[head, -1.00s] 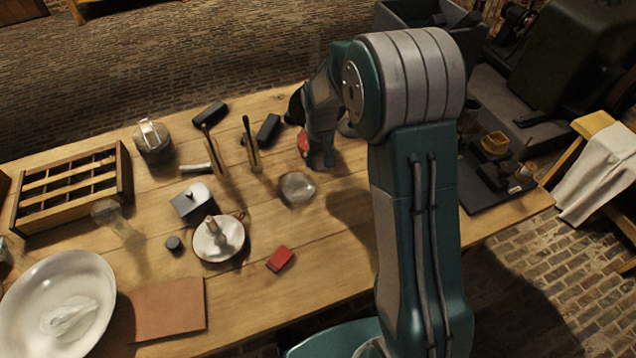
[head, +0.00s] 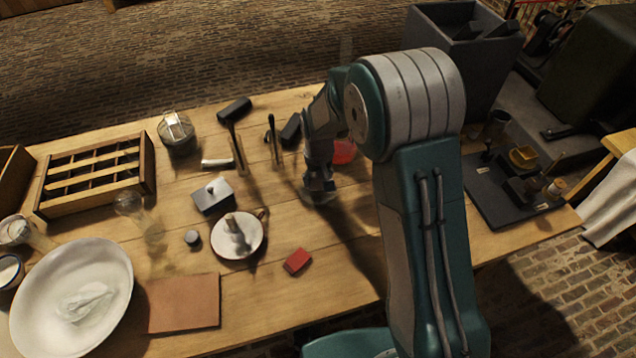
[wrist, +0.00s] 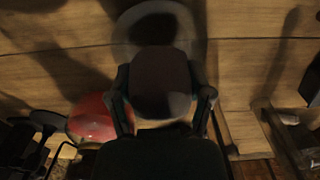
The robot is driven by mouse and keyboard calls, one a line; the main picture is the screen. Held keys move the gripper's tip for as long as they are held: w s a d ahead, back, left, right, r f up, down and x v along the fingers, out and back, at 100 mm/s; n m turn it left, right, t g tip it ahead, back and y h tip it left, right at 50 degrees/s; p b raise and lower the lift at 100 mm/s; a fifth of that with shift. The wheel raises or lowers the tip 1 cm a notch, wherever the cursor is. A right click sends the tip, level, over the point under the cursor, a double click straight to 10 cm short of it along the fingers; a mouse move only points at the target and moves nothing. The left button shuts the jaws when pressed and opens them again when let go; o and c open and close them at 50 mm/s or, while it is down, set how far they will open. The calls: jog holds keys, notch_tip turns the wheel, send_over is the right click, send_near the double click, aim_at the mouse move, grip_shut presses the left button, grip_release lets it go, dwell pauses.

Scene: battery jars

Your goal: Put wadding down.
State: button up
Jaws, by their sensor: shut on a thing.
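My gripper (head: 318,183) points down over the middle of the table in the head view. In the wrist view my gripper (wrist: 163,102) has a finger on each side of a dark, rounded piece, which looks like the wadding (wrist: 160,80). It is in shadow, so its texture is unclear. Just beyond it is a pale, round, dish-like thing (wrist: 140,28), partly hidden by the held piece.
A red round thing (head: 344,152) lies close beside my gripper. The wood between gripper and red block is clear.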

notch_tip(320, 180, down, 2)
jog(key=shift+a+f, duration=0.1)
jog(key=shift+a, duration=0.05)
jog(key=o, duration=1.2)
